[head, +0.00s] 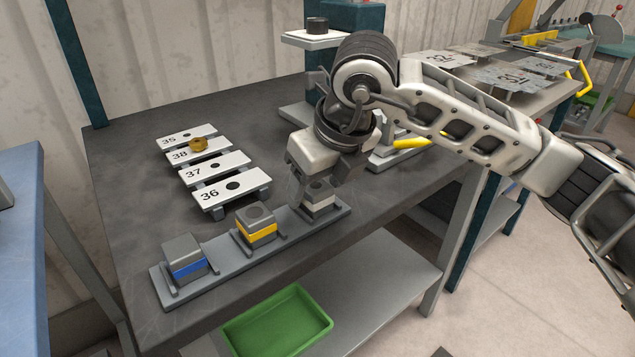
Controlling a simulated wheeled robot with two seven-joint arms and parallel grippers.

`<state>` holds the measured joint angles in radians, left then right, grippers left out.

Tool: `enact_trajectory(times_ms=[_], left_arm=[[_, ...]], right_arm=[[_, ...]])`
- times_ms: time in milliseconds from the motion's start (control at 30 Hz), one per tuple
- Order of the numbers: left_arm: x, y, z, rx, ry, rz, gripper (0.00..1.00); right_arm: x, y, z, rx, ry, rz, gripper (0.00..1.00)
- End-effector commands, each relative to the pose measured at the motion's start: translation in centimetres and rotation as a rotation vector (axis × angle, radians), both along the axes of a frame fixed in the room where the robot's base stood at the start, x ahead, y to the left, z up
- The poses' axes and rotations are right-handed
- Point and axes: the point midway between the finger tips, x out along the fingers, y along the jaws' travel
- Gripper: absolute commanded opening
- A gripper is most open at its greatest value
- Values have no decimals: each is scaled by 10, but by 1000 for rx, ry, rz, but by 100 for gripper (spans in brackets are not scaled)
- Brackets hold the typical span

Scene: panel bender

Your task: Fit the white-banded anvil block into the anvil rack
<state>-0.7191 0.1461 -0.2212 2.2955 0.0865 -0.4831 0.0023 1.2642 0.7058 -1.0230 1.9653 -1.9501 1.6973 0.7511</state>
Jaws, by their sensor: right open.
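The anvil rack (217,264) is a long grey bar along the front edge of the dark table. The white-banded anvil block (319,205) sits at the rack's right end, between its low side rails. Whether it is fully seated I cannot tell. My right gripper (312,188) comes down from above and is open around or just above the block's top; its fingers partly hide the block. A yellow-banded block (256,226) stands in the middle of the rack and a blue-banded block (184,260) at its left end. My left gripper is not in view.
White numbered plates 35 to 38 (219,166) lie behind the rack, with a brass piece (198,145) on one. A green bin (277,321) sits on the lower shelf. The left tabletop is clear.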

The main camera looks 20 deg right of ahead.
Motion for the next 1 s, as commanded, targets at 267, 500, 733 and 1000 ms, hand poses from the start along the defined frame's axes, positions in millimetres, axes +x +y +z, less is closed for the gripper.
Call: enact_trajectory(times_ms=[267, 500, 733, 1000], left_arm=[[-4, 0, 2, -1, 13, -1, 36], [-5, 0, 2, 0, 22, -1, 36], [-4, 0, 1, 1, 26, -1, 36], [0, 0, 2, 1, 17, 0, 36]], right_arm=[[-22, -9, 62, 2, -10, -2, 62], [-42, -15, 113, 2, -9, 0, 62], [-53, -19, 138, 2, -6, -1, 62], [-55, -20, 142, 1, -4, 0, 62]])
